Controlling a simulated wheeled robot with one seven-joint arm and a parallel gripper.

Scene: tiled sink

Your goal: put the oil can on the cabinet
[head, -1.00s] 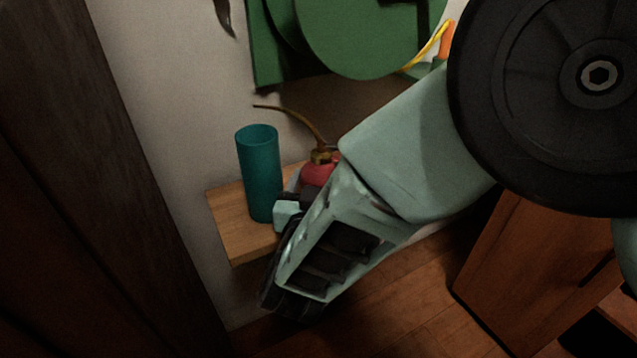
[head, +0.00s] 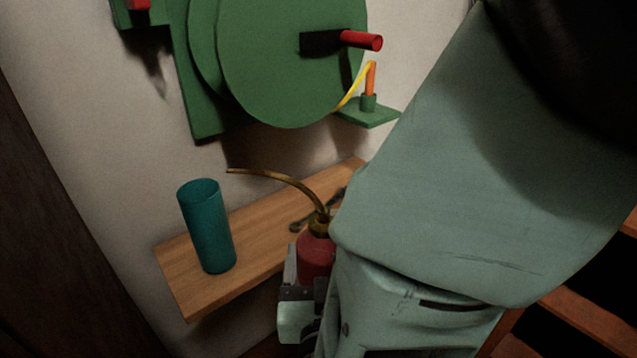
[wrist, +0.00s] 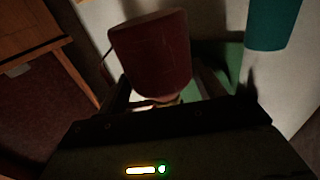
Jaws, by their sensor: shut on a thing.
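The red oil can (head: 316,257), with a long curved brass spout, is held beside the front edge of the wooden wall shelf (head: 255,236). My gripper (head: 303,292) is shut on its body; my arm hides part of the can and the far finger. In the wrist view the oil can (wrist: 152,55) shows between the fingers of my gripper (wrist: 163,95). Wooden furniture (head: 575,318), perhaps the cabinet, shows partly behind my arm at the lower right. A wooden edge also shows in the wrist view's left (wrist: 35,45).
A teal cylinder (head: 207,228) stands upright on the shelf's left end. A dark tool (head: 305,222) lies farther back on the shelf. A green machine with a red handle (head: 362,40) is on the wall above. Dark wood (head: 30,230) borders the left.

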